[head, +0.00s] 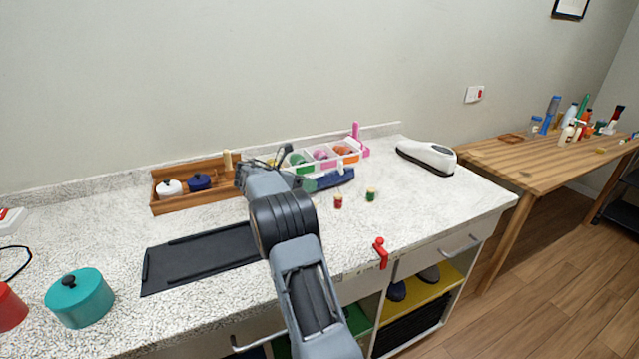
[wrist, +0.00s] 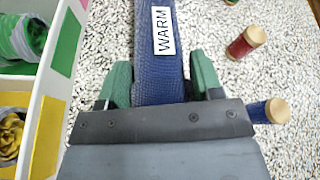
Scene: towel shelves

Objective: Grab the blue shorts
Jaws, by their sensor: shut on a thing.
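A long dark blue piece with a woven-looking surface (wrist: 155,75) and a white label reading WARM lies between the green fingers of my gripper (wrist: 160,88) in the wrist view. I cannot tell from its visible shape whether it is shorts. The fingers are shut on its two sides. In the head view the blue piece (head: 337,181) extends right from my gripper (head: 309,185), in front of the white divided bin. My arm and gripper hide its left end.
The white divided bin (wrist: 48,110) stands close on the left in the wrist view. A wooden tray (head: 185,205) with small pots, a black mat (head: 200,258) and a white iron (head: 427,157) are on the counter.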

